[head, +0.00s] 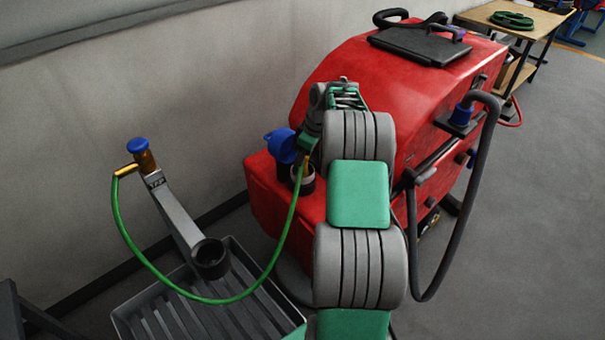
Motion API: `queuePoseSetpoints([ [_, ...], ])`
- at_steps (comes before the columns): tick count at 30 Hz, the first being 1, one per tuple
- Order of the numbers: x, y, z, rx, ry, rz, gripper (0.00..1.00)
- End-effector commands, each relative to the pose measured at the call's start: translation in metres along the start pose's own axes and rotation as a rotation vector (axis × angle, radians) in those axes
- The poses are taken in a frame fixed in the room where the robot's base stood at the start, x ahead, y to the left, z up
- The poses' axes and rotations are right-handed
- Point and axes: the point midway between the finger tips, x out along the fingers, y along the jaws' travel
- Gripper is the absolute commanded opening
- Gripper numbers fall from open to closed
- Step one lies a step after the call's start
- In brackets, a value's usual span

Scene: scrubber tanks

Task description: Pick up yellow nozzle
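The yellow nozzle (306,156) shows only as a small yellowish piece at the upper end of the green hose (199,297). It is at the black filler neck (303,184) on the red scrubber tank (262,196); I cannot tell whether its tip is inside. My gripper (307,143) points down and is right at the nozzle. Its fingers are small and partly hidden, so I cannot see whether they are closed on it. The hose hangs in a loop to a brass fitting (127,170) under a blue cap on a grey post.
A blue cap (282,145) stands open beside the filler neck. The grey post (175,212) with a dark cup-like holder (211,258) stands by a slatted grey tray (245,267). A thick grey hose (464,205) hangs at the scrubber's right. Floor is clear at right.

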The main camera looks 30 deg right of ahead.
Motion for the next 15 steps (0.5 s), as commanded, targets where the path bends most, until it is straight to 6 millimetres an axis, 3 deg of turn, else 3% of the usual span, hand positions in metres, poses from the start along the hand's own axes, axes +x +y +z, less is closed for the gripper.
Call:
queuePoseSetpoints([
  [5, 0.0001, -0.0003, -0.0013, -0.002, 0.001, 0.001, 0.61],
  [15, -0.0002, -0.0004, -0.0012, -0.002, 0.001, 0.001, 0.33],
])
